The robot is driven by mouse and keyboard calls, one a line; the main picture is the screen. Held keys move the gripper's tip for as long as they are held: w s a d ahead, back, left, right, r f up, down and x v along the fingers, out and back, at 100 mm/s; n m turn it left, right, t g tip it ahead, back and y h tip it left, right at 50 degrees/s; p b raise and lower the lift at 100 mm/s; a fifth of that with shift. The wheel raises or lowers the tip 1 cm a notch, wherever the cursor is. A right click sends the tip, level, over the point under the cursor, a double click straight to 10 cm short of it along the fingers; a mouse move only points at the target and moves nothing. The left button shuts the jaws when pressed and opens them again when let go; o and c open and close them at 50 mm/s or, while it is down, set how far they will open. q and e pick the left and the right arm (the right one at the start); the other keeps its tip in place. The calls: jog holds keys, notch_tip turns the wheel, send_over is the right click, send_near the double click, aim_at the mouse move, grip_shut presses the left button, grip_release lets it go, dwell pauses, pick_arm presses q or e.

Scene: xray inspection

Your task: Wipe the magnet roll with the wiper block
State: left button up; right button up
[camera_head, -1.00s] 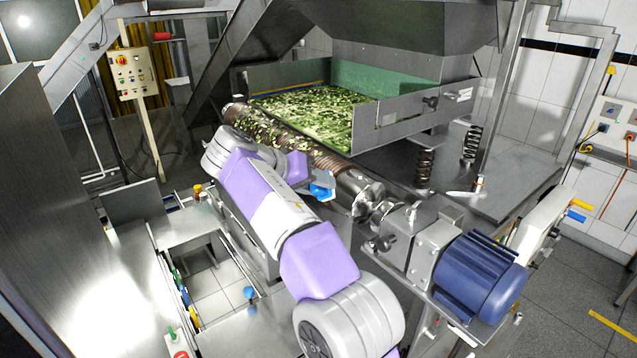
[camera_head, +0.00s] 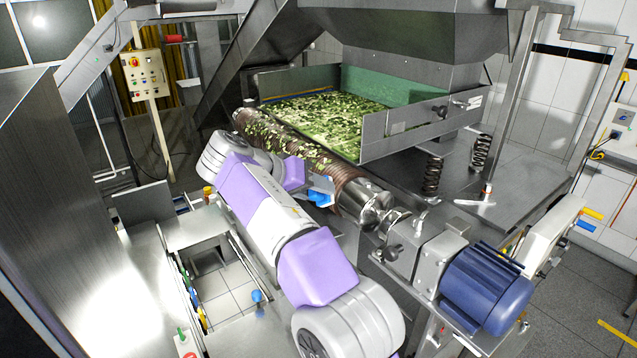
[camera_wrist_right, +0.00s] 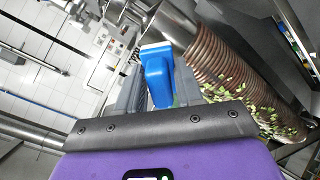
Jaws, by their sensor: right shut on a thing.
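The magnet roll (camera_head: 347,191) is a long brown ribbed cylinder running diagonally below the green tray's front edge. Leafy green bits cover much of its left and middle part; its right end near the motor looks barer. In the right wrist view the roll (camera_wrist_right: 222,58) shows ribs with green bits lower down. My right gripper (camera_head: 322,187) is shut on the blue wiper block (camera_head: 318,198), close beside the roll's right part. The block, with a pale edge, also shows in the right wrist view (camera_wrist_right: 158,78). I cannot tell whether it touches the roll. My left gripper is not in view.
A feeder tray (camera_head: 400,125) full of green bits stands behind the roll, on springs. A blue motor (camera_head: 487,287) with a grey gearbox sits at the roll's right end. A control box (camera_head: 143,75) stands at the back left. My right arm covers the area in front of the roll.

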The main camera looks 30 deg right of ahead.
jog(key=w+p, duration=0.7)
jog(key=p, duration=0.1)
jog(key=b+x, duration=0.3)
jog(key=x, duration=0.3)
jog(key=shift+f, duration=0.35)
jog(key=shift+b+x, duration=0.3)
jog(key=shift+x, duration=0.8)
dwell(0.3)
jog(key=shift+w+r, duration=0.1)
jog(key=shift+w, duration=0.05)
